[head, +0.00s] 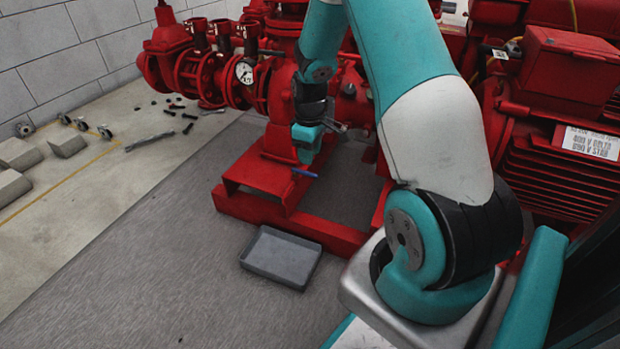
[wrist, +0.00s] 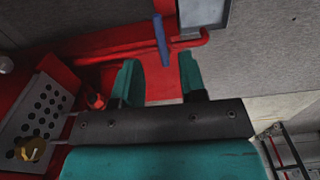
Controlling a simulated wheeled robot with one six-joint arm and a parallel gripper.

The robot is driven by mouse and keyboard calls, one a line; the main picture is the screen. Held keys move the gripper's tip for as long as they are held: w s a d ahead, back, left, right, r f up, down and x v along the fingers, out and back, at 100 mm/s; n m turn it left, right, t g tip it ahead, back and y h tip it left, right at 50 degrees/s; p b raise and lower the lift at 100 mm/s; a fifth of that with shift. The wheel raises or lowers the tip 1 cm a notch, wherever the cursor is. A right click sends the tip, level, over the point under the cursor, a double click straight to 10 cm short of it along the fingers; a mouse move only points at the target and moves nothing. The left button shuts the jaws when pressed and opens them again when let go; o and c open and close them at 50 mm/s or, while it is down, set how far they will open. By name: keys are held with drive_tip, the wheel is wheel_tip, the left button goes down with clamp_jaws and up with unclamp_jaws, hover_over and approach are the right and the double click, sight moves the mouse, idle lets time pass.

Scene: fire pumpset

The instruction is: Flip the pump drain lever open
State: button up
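The drain lever is a thin blue handle (head: 304,172) low on the red pump frame, below my gripper in the head view. In the wrist view the blue lever (wrist: 161,40) stands beyond the fingertips, roughly in line with the gap between them, against a red pipe. My gripper (wrist: 160,74) is open, its two teal fingers apart with nothing visible held between them. In the head view my gripper (head: 309,145) hangs just above the lever, and its fingers are too small to make out. I cannot tell the exact distance to the lever.
A grey tray (head: 281,258) lies on the floor in front of the red base frame (head: 290,218); it also shows in the wrist view (wrist: 206,14). Red pump pipework with a gauge (head: 244,72) stands behind. Floor between is clear.

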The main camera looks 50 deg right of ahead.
sight(310, 173)
wheel_tip(310, 173, down, 6)
drive_tip(key=shift+r+b, duration=0.1)
drive_tip(key=shift+b, duration=1.15)
clamp_jaws()
